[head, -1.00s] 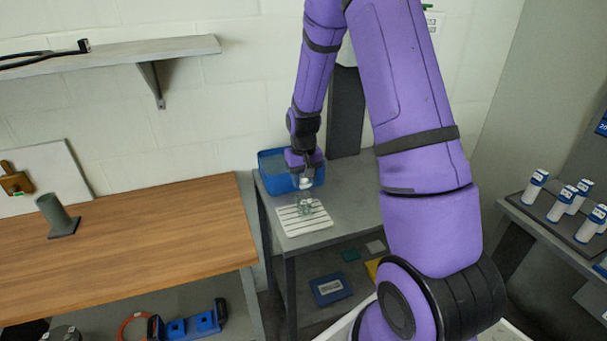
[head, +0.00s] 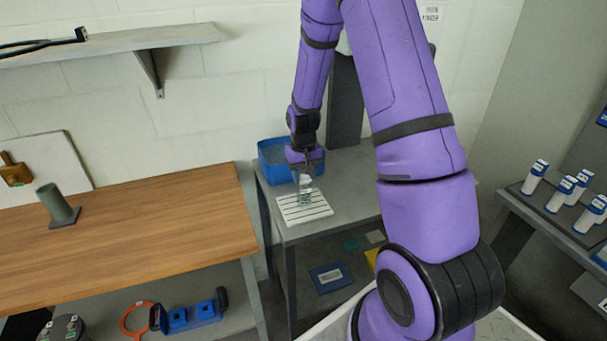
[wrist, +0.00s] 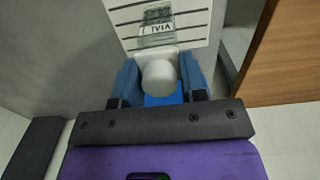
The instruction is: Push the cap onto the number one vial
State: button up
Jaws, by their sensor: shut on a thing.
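My gripper (wrist: 158,78) has its blue fingers shut on a round white cap (wrist: 159,75), which fills the space between them. A clear glass vial (wrist: 158,18) with a printed label stands on a white slatted tray (wrist: 118,15) just beyond the cap in the wrist view. In the head view my gripper (head: 304,172) is directly above the vial (head: 306,191), pointing down, very close to its top. The tray (head: 290,213) lies on the grey table. The cap is hard to make out in the head view, and I cannot tell whether it touches the vial.
A blue bin (head: 272,165) stands behind the tray on the grey table (head: 350,190). A wooden bench (head: 130,230) is on the left, with a grey-green cylinder on a base (head: 56,206). Several white bottles with blue caps (head: 562,194) stand on the right shelf. The table right of the tray is clear.

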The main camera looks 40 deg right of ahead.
jog(key=shift+f, duration=0.65)
jog(key=o, duration=1)
jog(key=shift+r, duration=2.95)
